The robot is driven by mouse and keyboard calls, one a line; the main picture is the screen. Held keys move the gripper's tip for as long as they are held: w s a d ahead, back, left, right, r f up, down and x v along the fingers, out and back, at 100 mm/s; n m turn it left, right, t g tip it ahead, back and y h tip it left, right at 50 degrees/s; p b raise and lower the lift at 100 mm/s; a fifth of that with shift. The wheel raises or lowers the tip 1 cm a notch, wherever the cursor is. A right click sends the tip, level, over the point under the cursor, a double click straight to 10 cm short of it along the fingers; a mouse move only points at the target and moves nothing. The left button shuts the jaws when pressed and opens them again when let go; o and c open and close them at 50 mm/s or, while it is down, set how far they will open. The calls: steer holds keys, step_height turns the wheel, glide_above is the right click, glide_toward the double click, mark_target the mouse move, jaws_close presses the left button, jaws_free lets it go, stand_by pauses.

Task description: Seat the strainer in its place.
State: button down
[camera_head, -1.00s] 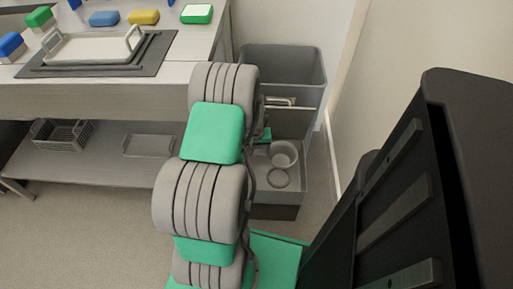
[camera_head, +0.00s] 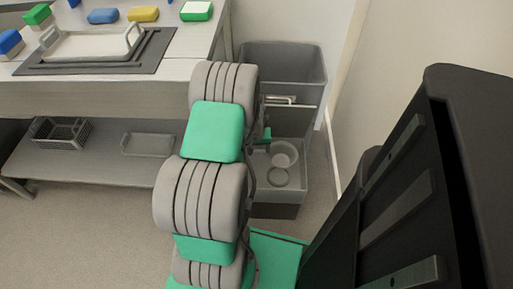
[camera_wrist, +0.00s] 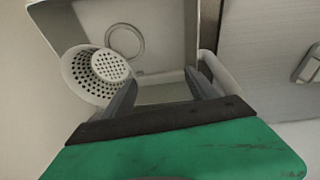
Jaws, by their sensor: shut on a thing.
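The strainer (camera_wrist: 95,72), a round pale basket with many holes, shows at the left of the wrist view. In the head view it (camera_head: 285,154) sits in the low grey box (camera_head: 298,200). A round ring (camera_wrist: 125,40) lies on the box floor beside it, apart from it. My gripper (camera_wrist: 162,80) is at the box's edge, right of the strainer, its fingertips apart with a pale bar-like edge piece (camera_wrist: 163,77) between them. The left finger overlaps the strainer's side in the picture; I cannot tell if they touch. In the head view my arm mostly hides the gripper.
A taller grey bin (camera_head: 290,66) stands behind the low box, close to the wall. The table (camera_head: 180,68) at left holds a white tray (camera_head: 95,56) with handles and coloured blocks. A grey basket (camera_head: 60,134) and a shallow tray (camera_head: 148,144) lie on the lower shelf.

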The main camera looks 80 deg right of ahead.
steer(key=shift+a+b+x, duration=0.25)
steer(key=shift+b+x, duration=0.6)
steer(key=shift+x, duration=0.35)
steer(key=shift+a+b+x, duration=0.25)
steer(key=shift+b+x, duration=0.6)
steer(key=shift+x, duration=0.4)
steer(key=shift+f, duration=0.15)
steer(key=shift+a+b+x, duration=0.2)
steer(key=shift+b+x, duration=0.5)
steer(key=shift+x, duration=0.2)
steer(key=shift+a+b+x, duration=0.2)
steer(key=shift+b+x, duration=0.5)
steer(key=shift+x, duration=0.2)
steer(key=shift+f, duration=0.25)
steer(key=shift+a+b+x, duration=0.15)
steer(key=shift+b+x, duration=0.5)
steer(key=shift+x, duration=0.15)
steer(key=shift+a+b+x, duration=0.2)
steer(key=shift+b+x, duration=0.45)
steer(key=shift+x, duration=0.15)
steer(key=shift+s+f, duration=0.1)
steer(key=shift+f, duration=0.1)
steer(key=shift+c, duration=0.8)
jaws_free()
steer(key=d+p+v, duration=0.1)
steer(key=p+v, duration=0.4)
steer(key=v, duration=0.1)
steer(key=shift+r, duration=0.55)
